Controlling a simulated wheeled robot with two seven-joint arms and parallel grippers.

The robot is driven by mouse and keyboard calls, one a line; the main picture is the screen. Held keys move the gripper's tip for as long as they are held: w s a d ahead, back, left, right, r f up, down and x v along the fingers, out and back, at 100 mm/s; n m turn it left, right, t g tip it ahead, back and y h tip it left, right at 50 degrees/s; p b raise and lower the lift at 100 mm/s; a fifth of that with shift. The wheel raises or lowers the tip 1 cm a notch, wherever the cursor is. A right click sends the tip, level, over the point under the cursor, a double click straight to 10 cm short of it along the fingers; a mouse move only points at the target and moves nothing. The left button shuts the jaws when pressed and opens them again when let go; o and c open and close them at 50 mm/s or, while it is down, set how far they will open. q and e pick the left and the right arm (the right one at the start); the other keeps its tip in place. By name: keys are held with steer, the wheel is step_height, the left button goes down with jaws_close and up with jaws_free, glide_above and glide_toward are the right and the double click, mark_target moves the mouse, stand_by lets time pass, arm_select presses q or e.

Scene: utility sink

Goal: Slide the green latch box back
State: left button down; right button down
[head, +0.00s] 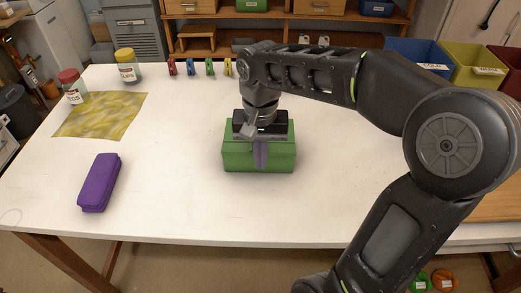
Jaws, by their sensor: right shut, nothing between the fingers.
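The green latch box (236,159) sits on the white table, near its middle. It has a purple strip (261,154) on its front face, partly under my gripper. My right gripper (262,140) is shut and empty. It points down at the box, over its top front edge, and hides much of the lid. I cannot tell whether it touches the box. My left gripper is not in the view.
A purple case (99,182) lies on the left of the table. A yellow cloth (102,114), two jars (127,67) and several small coloured clips (210,67) stand farther back. Coloured bins (467,65) are at the back right. The table around the box is clear.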

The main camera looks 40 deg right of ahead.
step_height(320, 180, down, 7)
steer(key=shift+d+r, duration=0.1)
steer(key=shift+r, duration=0.05)
steer(key=shift+w+d+r+p, duration=0.15)
steer(key=shift+w+d+p, duration=0.6)
steer(key=shift+w, duration=0.4)
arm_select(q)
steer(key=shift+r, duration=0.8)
arm_select(e)
steer(key=shift+w+d, duration=0.4)
steer(key=shift+w, duration=0.05)
